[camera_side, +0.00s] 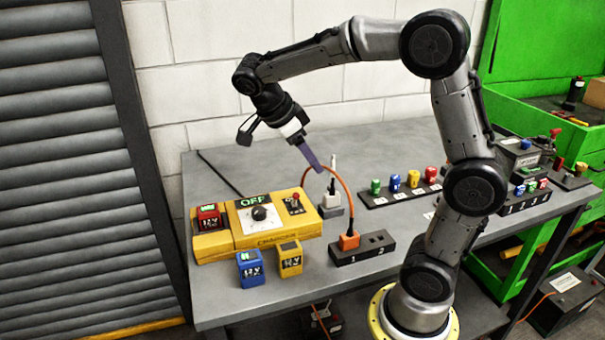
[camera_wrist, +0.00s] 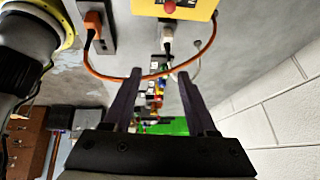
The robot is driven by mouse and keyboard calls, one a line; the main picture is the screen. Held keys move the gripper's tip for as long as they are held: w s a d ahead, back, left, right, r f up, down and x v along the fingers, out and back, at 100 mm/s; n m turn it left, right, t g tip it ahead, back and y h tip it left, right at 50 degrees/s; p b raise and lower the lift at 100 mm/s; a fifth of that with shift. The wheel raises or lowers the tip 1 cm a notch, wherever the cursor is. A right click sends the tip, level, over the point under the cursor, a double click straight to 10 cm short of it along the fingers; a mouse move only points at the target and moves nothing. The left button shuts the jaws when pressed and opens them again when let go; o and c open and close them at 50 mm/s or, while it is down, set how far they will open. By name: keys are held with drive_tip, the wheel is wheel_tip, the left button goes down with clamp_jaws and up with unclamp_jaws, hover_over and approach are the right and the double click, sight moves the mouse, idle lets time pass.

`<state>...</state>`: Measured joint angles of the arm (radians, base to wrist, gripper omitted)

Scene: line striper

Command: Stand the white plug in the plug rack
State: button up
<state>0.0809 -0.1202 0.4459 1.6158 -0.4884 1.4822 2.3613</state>
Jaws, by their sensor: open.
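The white plug (camera_side: 331,200) stands upright in a small grey block (camera_side: 332,212) just right of the yellow charger. It also shows in the wrist view (camera_wrist: 168,42), between and beyond my fingertips. The black plug rack (camera_side: 378,243) has spots marked 1 and 2. An orange plug (camera_side: 349,241) stands in spot 1, and spot 2 is empty. The orange plug also shows in the wrist view (camera_wrist: 94,24). My gripper (camera_side: 315,163) is open and empty, above the white plug and a little left of it. In the wrist view its fingers (camera_wrist: 160,82) are apart.
An orange cable (camera_side: 318,168) arches up close to my fingertips. The yellow charger (camera_side: 255,228) is on the left, with blue (camera_side: 250,268) and yellow (camera_side: 289,258) batteries in front. A rack of coloured pieces (camera_side: 400,190) stands behind. Bare table lies at the front centre.

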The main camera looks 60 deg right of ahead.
sight(327, 195)
drive_tip(key=w+f, duration=0.1)
drive_tip(key=f, duration=0.1)
drive_tip(key=d+f+g, duration=0.1)
drive_tip(key=f, duration=0.1)
drive_tip(key=w+d+f+g, duration=0.1)
drive_tip(key=f, duration=0.1)
drive_tip(key=shift+w+d, duration=0.1)
drive_tip(key=shift+w, duration=0.25)
drive_tip(key=shift+f, duration=0.25)
drive_tip(key=shift+s+x, duration=0.2)
drive_tip(key=shift+x, duration=4.9)
drive_tip(key=shift+d+r, duration=0.1)
drive_tip(key=shift+r, duration=0.1)
drive_tip(key=shift+c, duration=0.3)
clamp_jaws()
